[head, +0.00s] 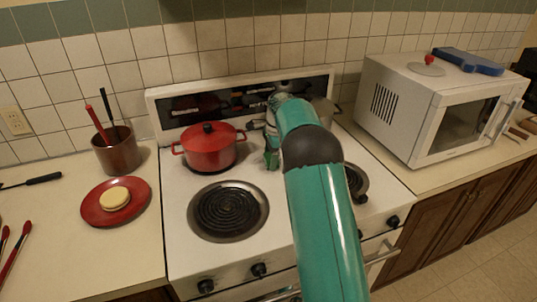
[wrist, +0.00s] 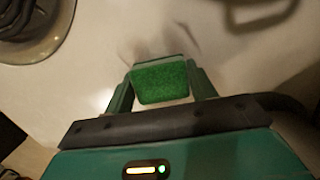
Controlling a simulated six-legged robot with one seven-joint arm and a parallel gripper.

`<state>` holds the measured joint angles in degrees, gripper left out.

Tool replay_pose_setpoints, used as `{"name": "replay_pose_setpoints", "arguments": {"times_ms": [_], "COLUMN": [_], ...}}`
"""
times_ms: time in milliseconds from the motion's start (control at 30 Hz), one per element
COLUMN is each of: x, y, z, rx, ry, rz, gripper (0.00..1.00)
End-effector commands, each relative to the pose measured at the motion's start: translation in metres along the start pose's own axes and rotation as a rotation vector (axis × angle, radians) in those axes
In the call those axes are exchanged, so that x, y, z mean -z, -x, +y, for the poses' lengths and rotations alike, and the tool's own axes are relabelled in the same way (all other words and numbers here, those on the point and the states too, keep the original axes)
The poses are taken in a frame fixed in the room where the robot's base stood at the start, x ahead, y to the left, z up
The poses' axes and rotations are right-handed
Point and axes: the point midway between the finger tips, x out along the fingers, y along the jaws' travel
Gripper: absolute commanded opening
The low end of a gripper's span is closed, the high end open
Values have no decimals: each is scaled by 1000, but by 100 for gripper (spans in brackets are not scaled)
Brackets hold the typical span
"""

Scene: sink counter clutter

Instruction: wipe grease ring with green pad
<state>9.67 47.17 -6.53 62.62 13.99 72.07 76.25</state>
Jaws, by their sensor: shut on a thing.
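In the wrist view, the green pad (wrist: 160,82) is held between the two fingers of my gripper (wrist: 160,84), which is shut on it. A faint greyish smudge shows on the white stove top (wrist: 85,75) just beyond the pad; I cannot tell whether it is the grease ring or a shadow. In the head view, my gripper (head: 272,155) is over the stove's middle, right of the red pot, largely hidden by my arm. I cannot tell whether the pad touches the stove.
A red lidded pot (head: 209,148) stands on the back left burner. The front left burner (head: 228,210) is bare. Another pot (head: 325,108) is partly hidden behind my arm. A microwave (head: 400,110) stands right; a red plate (head: 93,213) and utensil crock (head: 118,150) stand left.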

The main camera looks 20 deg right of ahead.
Motion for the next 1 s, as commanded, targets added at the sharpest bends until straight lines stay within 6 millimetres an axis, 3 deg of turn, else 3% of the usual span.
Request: {"name": "replay_pose_setpoints", "arguments": {"times_ms": [700,1000], "x": [4,-6], "y": [-1,-1], "z": [47,49], "rx": [-12,-9], "ry": [-2,1], "rz": [-1,-1], "gripper": [34,34]}}
